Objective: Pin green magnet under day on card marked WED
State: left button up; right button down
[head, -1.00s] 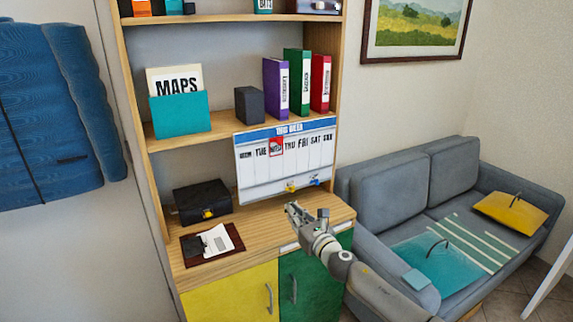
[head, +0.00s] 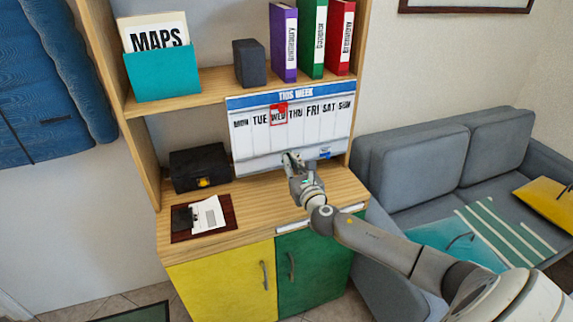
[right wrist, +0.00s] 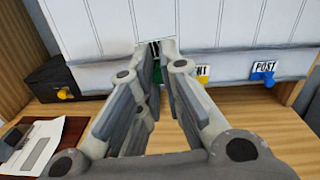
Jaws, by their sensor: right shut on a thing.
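The week board (head: 262,148) hangs at the back of the desk, headed THIS WEEK, with a row of day names. The WED card (head: 278,115) has a red frame and stands between TUE and THU. My right gripper (head: 292,158) is in front of the board's lower middle, below the day names. In the right wrist view its fingers are closed around a small green thing (right wrist: 158,70), apparently the green magnet, mostly hidden by the fingers. I cannot tell whether it touches the board. My left gripper is not in view.
A blue magnet (right wrist: 269,81) sits at the POST label, lower right on the board. A black box (head: 200,168) and a clipboard (head: 209,216) stand left on the desk. The shelf (head: 214,82) with binders is above the board. A sofa (head: 410,165) is at right.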

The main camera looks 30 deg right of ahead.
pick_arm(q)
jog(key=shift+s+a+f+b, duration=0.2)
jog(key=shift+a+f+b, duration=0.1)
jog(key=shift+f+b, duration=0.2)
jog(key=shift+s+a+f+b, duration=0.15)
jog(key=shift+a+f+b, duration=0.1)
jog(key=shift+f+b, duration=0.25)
pick_arm(e)
jog(key=x, duration=0.5)
jog(key=shift+w+a+r, duration=0.1)
jog(key=shift+w+r, duration=0.05)
jog(key=shift+w, duration=0.05)
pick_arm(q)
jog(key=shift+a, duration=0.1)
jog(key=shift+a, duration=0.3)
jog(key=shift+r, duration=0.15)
pick_arm(e)
jog(key=shift+w, duration=0.55)
jog(key=c, duration=1.5)
grip_release()
